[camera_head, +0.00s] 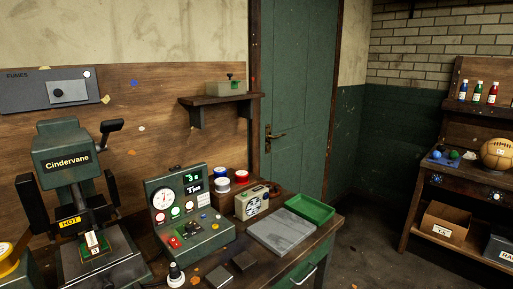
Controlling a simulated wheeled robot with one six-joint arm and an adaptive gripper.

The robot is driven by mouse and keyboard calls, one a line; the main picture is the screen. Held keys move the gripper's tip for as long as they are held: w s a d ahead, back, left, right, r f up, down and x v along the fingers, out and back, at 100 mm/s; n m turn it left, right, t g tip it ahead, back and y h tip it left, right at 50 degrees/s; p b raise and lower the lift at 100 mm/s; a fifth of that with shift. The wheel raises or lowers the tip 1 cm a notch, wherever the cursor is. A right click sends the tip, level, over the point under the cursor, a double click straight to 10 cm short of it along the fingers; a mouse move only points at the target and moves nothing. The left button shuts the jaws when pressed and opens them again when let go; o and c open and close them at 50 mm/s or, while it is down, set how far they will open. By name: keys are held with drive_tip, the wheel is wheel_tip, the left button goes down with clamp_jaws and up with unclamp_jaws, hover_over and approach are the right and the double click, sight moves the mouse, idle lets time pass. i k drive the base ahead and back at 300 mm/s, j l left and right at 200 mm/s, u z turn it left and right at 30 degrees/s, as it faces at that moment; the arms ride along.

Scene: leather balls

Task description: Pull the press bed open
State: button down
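The press (62,145), a dark green machine marked "Cindervane", stands on the workbench at the left. It has a black side lever (108,127) at upper right and a yellow "HOT" label (70,222) below its head. The press bed (122,262) is the dark flat part low at the front, cut off by the bottom edge. A small green and red piece with a white part (95,244) sits over the bed. How far the bed is drawn out, and any handle, I cannot tell. My gripper is not in view.
A green control box (190,212) with dial and lit displays stands right of the press. Beyond it are spools (222,185), a radio (252,202), a grey slab (282,232) and a green tray (310,209). A yellow spool (10,258) is at far left.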

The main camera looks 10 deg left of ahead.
sight(113, 268)
drive_tip(key=u, duration=1.25)
drive_tip(key=k+j+u, duration=0.1)
drive_tip(key=j+u, duration=0.2)
